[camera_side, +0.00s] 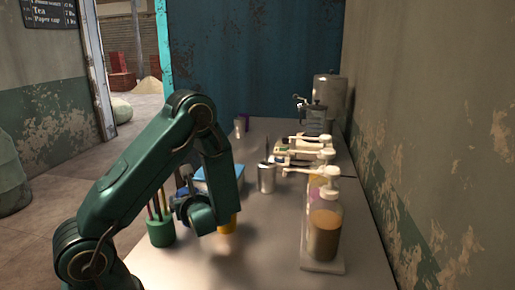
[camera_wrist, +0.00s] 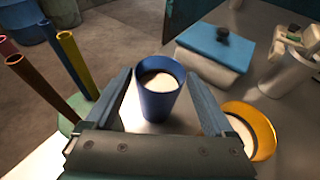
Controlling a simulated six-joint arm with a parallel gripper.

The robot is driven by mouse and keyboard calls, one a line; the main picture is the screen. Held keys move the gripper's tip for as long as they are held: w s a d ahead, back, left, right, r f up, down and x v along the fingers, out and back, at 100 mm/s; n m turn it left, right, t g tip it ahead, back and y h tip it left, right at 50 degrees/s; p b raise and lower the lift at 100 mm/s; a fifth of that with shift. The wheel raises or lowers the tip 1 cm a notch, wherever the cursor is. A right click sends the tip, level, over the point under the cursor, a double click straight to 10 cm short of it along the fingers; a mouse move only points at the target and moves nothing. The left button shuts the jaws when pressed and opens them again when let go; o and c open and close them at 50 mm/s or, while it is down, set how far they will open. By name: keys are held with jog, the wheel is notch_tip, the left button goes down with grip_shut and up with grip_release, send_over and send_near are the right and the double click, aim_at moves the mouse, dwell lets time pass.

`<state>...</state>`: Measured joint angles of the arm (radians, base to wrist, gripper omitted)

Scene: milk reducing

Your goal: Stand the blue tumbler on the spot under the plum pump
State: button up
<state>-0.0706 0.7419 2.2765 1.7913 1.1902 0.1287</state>
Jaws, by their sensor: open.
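The blue tumbler (camera_wrist: 158,104) stands upright in the wrist view, with something pale inside it. My gripper (camera_wrist: 158,88) is open, with one finger on each side of the tumbler; I cannot tell whether either touches it. In the side view my gripper (camera_side: 197,214) is low over the near left part of the table, and my arm largely hides the tumbler. Several white-topped pump bottles stand in a row along the right wall. A purple patch (camera_side: 314,194) shows behind the nearest bottle; I cannot make out the plum pump or its spot clearly.
A yellow cup (camera_wrist: 262,130) stands close to my right finger. A green holder (camera_side: 160,232) with several sticks is at the left. A blue-lidded box (camera_wrist: 215,48) and a metal pot (camera_side: 266,178) stand beyond. The nearest pump bottle (camera_side: 324,235) holds tan liquid. The table's middle front is clear.

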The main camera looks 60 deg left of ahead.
jog(key=shift+x, duration=0.8)
grip_shut()
jog(key=shift+r, duration=0.1)
